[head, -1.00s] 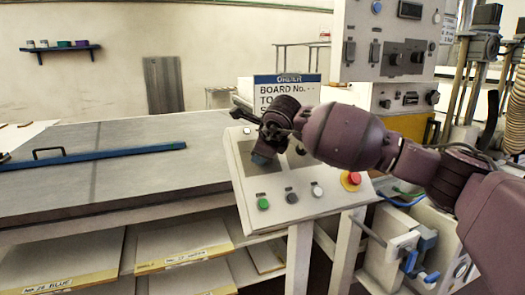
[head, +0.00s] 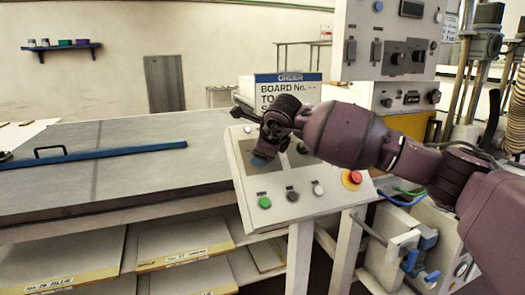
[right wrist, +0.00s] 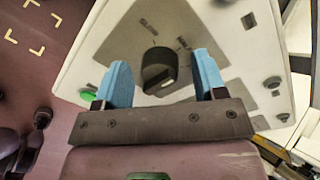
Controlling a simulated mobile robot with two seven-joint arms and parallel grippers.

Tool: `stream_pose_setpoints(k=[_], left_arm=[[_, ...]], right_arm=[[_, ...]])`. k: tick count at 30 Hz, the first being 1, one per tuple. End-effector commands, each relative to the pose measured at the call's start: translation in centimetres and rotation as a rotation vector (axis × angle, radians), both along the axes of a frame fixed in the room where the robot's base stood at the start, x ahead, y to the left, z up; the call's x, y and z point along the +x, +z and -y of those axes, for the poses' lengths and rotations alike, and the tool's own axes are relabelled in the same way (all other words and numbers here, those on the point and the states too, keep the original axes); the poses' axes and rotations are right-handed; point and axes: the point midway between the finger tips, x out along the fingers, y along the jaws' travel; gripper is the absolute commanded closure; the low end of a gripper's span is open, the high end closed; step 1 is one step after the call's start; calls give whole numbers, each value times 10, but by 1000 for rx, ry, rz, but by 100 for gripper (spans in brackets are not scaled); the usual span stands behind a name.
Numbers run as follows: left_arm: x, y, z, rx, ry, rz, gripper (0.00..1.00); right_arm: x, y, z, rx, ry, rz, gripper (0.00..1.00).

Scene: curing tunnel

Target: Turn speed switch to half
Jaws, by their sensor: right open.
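The speed switch, a black rotary knob (right wrist: 158,68), sits on the pale control panel (head: 325,207). In the head view the right gripper (head: 259,161) hangs low over the panel's left part and hides the knob. The gripper is open and empty; whether the tips touch the panel is unclear. My left gripper is not in view.
The panel also carries a green button (head: 264,202), a black button (head: 291,196), a white button (head: 318,189) and a red emergency stop (head: 352,179). A board sign (head: 285,92) stands behind. A grey table (head: 130,180) with a blue bar (head: 110,155) lies left.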

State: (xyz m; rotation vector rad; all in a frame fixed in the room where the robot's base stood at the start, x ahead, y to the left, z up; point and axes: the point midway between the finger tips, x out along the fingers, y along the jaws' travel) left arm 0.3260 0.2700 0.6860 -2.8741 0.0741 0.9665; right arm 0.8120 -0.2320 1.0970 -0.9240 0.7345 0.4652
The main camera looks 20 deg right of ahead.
Motion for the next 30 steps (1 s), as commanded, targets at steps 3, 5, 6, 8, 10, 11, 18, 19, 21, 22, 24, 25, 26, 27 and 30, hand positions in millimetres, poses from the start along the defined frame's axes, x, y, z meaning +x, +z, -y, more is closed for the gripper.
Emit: stream_pose_setpoints(k=[3, 5, 6, 8, 10, 11, 18, 19, 21, 22, 24, 25, 26, 27, 30], left_arm=[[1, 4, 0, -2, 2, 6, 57], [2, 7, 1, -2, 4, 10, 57], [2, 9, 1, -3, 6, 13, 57], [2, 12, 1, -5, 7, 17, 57], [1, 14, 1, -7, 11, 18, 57], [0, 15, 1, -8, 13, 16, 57], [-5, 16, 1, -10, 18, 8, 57], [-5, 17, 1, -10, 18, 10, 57], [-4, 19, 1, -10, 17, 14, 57], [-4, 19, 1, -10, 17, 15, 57], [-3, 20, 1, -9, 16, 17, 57], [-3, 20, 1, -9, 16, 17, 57], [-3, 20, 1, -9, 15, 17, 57], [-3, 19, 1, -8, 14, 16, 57], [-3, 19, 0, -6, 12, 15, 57]], right_arm=[[-5, 7, 1, 0, 0, 2, 35], [-9, 13, 1, -1, -1, 4, 35], [-13, 19, 1, -1, 0, 4, 35], [-20, 27, 2, 0, -1, 7, 35], [-29, 38, 3, -1, 0, 8, 35], [-33, 42, 3, -1, 0, 7, 35], [-60, 69, 5, 0, 1, 6, 35], [-62, 71, 5, 0, 1, 5, 35], [-66, 76, 5, 0, 1, 3, 35], [-68, 77, 6, -1, 1, 2, 35], [-70, 79, 6, 0, 0, 2, 35], [-71, 80, 6, 0, 0, 1, 35], [-72, 80, 6, 0, 0, 1, 35], [-72, 80, 6, 0, 0, 1, 35], [-72, 80, 6, 0, 0, 0, 35]])
